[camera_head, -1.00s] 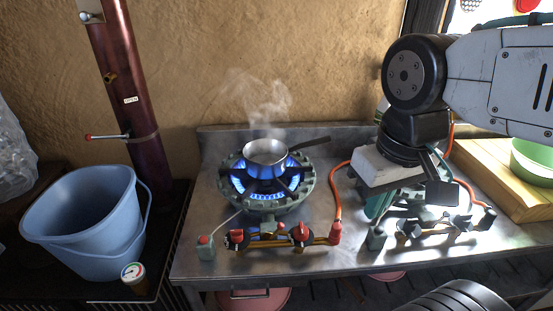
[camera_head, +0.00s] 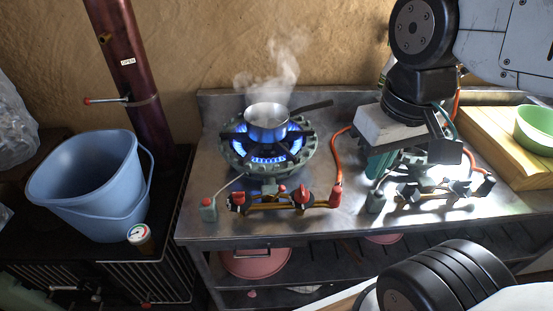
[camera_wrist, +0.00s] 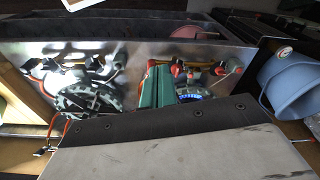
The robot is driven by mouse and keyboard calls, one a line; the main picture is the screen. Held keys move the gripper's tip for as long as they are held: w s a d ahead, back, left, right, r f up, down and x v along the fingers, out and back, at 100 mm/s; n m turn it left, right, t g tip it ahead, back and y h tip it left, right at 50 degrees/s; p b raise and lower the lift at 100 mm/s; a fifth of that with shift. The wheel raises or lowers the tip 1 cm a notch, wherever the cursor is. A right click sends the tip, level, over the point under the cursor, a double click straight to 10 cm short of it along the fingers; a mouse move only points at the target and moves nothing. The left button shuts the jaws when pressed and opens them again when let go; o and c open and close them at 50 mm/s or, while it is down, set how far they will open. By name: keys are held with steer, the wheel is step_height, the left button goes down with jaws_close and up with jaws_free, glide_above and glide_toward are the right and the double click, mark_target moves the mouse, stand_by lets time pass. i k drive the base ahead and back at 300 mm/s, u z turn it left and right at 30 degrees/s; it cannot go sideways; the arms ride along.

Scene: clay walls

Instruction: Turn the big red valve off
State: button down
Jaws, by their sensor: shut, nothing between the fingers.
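Two red valve knobs sit on the brass pipe in front of the lit burner (camera_head: 240,157): a right knob (camera_head: 302,196) and a left knob (camera_head: 237,201). I cannot tell for sure which is the big red valve. Blue flames burn under a steaming pot (camera_head: 267,126). The knobs also show in the wrist view, the right one (camera_wrist: 178,70) nearer my fingers. My gripper (camera_head: 373,180) is over the right side of the stove, right of the knobs and apart from them. Its green fingers (camera_wrist: 158,72) are shut and empty, pointing down; their tips are partly hidden in the head view.
An orange hose (camera_head: 337,160) rises beside the right end of the pipe. A second, unlit burner (camera_head: 435,185) lies below my gripper. A blue bucket (camera_head: 85,180) and gauge (camera_head: 139,234) stand left. A red-handled lever (camera_head: 103,101) on the pipe is by an OPEN label.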

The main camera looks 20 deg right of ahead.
mark_target(302, 195)
steer(key=u, duration=3.15)
steer(key=i, duration=0.6)
steer(key=z, duration=2.65)
